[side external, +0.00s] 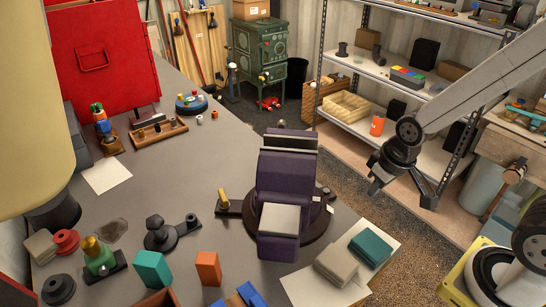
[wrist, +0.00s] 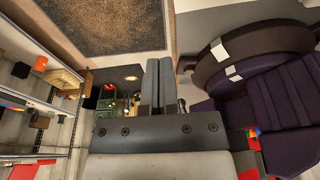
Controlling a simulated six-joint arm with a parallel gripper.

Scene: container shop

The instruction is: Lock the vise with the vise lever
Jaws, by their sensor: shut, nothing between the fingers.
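The purple vise (side external: 288,172) stands on a dark round base (side external: 322,222) on the grey bench, with a pale block (side external: 279,218) on its near part. A lever with a yellow-brown handle (side external: 222,198) sticks out at the left of the base; I take it as the vise lever. The vise also shows at the right of the wrist view (wrist: 285,100). My gripper (wrist: 158,66) is shut and empty, its fingers side by side. In the side view it hangs in the air right of the vise, apart from it and from the lever.
Teal and grey blocks lie on white paper (side external: 300,284) right of the vise. A dark fixture (side external: 160,234), a teal block (side external: 152,268) and an orange block (side external: 208,268) stand to the left. Shelves (side external: 345,70) rise behind my arm.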

